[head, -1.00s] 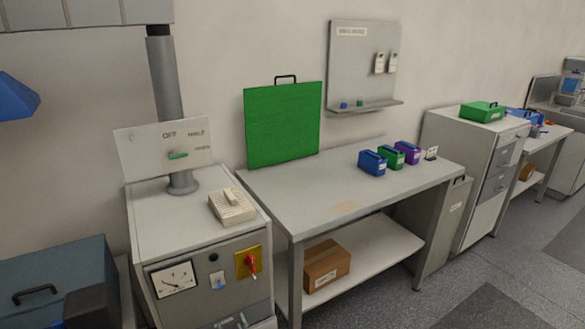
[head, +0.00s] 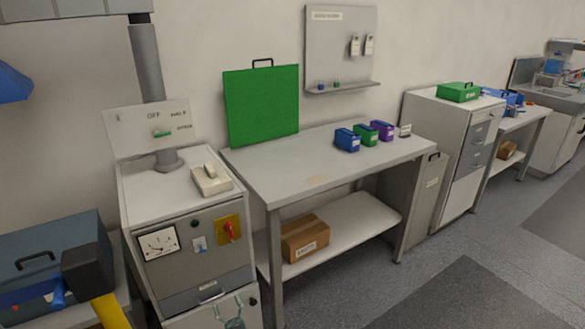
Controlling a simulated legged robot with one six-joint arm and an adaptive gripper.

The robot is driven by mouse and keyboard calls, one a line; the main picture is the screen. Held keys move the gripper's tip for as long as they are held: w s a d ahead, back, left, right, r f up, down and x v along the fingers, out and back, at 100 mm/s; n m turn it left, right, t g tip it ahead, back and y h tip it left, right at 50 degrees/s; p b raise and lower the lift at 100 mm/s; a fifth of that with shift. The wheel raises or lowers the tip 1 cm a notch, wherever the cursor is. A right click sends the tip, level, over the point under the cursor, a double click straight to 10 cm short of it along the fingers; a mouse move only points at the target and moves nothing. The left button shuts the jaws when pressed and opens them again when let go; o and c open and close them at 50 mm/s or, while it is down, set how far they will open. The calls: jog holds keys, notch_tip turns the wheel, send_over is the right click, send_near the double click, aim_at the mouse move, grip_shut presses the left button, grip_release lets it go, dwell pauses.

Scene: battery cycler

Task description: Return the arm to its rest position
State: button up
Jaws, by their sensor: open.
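A grey cabinet (head: 190,275) with a meter and red switch stands left of a workbench (head: 258,178). The bench carries a green panel (head: 262,105) and small coloured boxes (head: 347,140). Floor (head: 345,290) is clear at right.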

jog(key=w+d+r+m+g+h, duration=0.1)
jog(key=w+r+g+h, duration=0.15)
jog(key=w+r, duration=0.65)
jog(key=w+d+r+g+h, duration=0.1)
jog(key=w+r+h, duration=0.2)
jog(key=w+r, duration=0.55)
jog(key=s+d+r+m+g+h, duration=0.1)
jog(key=s+d+r+g+h, duration=0.1)
jog(key=d+r, duration=0.6)
jog(key=s+d+r+m+g+h, duration=0.15)
jog(key=d+r, duration=0.25)
jog(key=r, duration=0.7)
jog(key=s+d+r+g+h, duration=0.2)
jog(key=s+d+r+g, duration=0.1)
jog(key=s+d, duration=0.5)
jog(key=s+d+r+g+h, duration=0.2)
jog(key=s+d+r, duration=0.25)
jog(key=s, duration=0.65)
jog(key=s+d+f+m+g, duration=0.1)
jog(key=s+d+f+g, duration=0.2)
jog(key=s, duration=1.1)
jog(key=s+d+f+m+g+h, duration=0.1)
jog(key=s+d+f+g, duration=0.2)
jog(key=s, duration=1.1)
jog(key=shift+s+d+f+m, duration=0.2)
jog(key=shift+d+f+m, duration=0.15)
jog(key=shift+d, duration=0.85)
